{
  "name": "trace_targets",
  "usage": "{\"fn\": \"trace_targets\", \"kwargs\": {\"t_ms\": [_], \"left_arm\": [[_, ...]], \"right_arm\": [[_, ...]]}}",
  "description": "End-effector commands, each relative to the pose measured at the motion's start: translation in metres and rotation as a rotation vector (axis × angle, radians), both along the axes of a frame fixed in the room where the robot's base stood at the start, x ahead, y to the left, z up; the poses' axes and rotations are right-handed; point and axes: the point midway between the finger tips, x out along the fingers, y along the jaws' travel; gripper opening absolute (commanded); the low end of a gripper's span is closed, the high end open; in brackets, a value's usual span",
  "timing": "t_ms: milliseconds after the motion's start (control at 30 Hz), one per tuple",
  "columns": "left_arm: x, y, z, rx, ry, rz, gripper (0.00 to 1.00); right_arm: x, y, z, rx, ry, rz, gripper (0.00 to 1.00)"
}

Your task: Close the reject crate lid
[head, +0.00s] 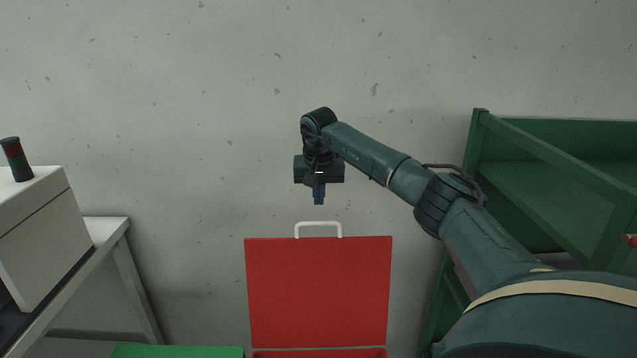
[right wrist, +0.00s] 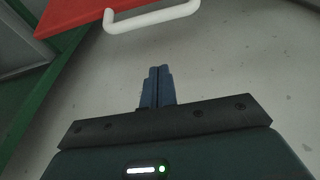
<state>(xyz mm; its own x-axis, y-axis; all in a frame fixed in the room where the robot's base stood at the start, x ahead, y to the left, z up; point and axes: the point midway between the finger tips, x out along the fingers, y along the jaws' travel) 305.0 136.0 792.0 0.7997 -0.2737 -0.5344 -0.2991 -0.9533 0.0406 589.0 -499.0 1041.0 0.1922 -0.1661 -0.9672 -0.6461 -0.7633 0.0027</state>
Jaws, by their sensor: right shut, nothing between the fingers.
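The reject crate's red lid (head: 318,292) stands open and upright in the head view, with a white handle (head: 318,229) on its top edge. A strip of the red crate (head: 320,353) shows below it at the bottom edge; the rest is out of frame. My right gripper (head: 319,199) is shut and empty, pointing down just above the handle and apart from it. In the right wrist view the shut fingers (right wrist: 157,87) point toward the white handle (right wrist: 150,17) and the red lid (right wrist: 85,14), with a gap between. My left gripper is not in view.
A green shelf rack (head: 545,130) stands at the right, behind my right arm. A metal table (head: 115,228) with a white box-shaped machine (head: 45,235) is at the left. A green surface (head: 175,351) lies left of the crate. A concrete wall is behind.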

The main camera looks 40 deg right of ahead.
Motion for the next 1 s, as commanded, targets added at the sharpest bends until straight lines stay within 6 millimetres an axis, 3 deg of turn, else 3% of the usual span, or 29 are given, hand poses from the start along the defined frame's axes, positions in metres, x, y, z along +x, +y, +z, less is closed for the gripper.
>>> {"fn": "trace_targets", "kwargs": {"t_ms": [167, 600, 1000], "left_arm": [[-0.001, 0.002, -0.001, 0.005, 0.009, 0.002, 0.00], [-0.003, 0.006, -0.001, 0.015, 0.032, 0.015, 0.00], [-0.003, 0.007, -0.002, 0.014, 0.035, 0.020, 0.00]], "right_arm": [[0.006, -0.005, -0.033, 0.003, 0.003, -0.001, 0.00], [-0.020, 0.018, -0.030, 0.001, -0.002, 0.001, 0.00], [-0.024, 0.021, -0.030, 0.002, -0.001, 0.000, 0.00]]}}
